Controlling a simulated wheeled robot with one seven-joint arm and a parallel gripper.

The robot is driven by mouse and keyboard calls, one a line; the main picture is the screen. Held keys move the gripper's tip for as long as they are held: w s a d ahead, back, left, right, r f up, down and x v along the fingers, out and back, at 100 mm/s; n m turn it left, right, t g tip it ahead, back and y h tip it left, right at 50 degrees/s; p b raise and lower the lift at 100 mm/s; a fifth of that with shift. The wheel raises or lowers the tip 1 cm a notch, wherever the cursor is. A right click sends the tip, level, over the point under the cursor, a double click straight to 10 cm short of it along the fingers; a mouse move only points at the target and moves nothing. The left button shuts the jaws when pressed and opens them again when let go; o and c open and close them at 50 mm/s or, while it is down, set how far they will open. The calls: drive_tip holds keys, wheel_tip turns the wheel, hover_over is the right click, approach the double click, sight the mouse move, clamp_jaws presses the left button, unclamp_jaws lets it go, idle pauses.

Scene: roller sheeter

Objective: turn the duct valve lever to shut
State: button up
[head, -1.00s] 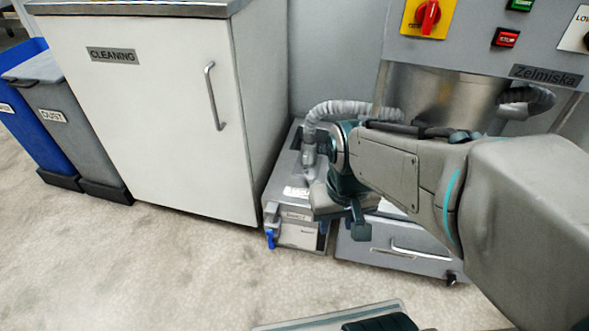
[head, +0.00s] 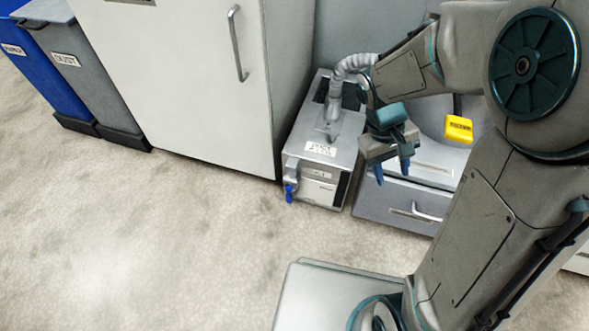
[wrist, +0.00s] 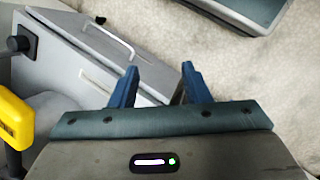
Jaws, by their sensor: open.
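A small blue lever (head: 289,191) hangs down at the front left of a low grey box (head: 322,150), which has a hose fixed on top. I take it to be the duct valve lever; its label is too small to read. My gripper (head: 392,170) is open and empty, its blue fingers pointing down, to the right of the box and in front of the drawer unit. It is clearly apart from the lever. In the wrist view my gripper (wrist: 160,86) has a drawer corner and floor beyond its fingers; the lever does not show there.
A grey drawer unit (head: 375,205) with a bar handle stands right of the box. A yellow labelled part (head: 459,128) is above it. A white cabinet (head: 190,75) stands left of the box, with a dust bin (head: 95,85) further left. The floor (head: 190,230) in front is clear.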

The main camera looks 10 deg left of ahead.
drive_tip(key=w+a+f+n+t+h+p, duration=0.1)
drive_tip(key=w+a+f+n+t+h, duration=0.25)
drive_tip(key=a+f+n, duration=0.4)
drive_tip(key=w+a+f+n+t+h, duration=0.3)
drive_tip(key=a+f+n+h, duration=0.2)
drive_tip(key=a+f, duration=0.45)
drive_tip(key=n+t+y+b, duration=0.2)
drive_tip(key=n+t+y, duration=1)
drive_tip(key=n, duration=0.5)
approach(288, 198)
drive_tip(key=shift+t+h, duration=0.55)
drive_tip(key=shift+h, duration=0.1)
drive_tip(key=w, duration=0.7)
drive_tip(key=w+f, duration=0.1)
drive_tip(key=w, duration=0.2)
drive_tip(key=shift+w+d, duration=0.2)
drive_tip(key=shift+w, duration=0.2)
drive_tip(key=shift+c, duration=0.3)
drive_tip(key=shift+s, duration=0.1)
clamp_jaws()
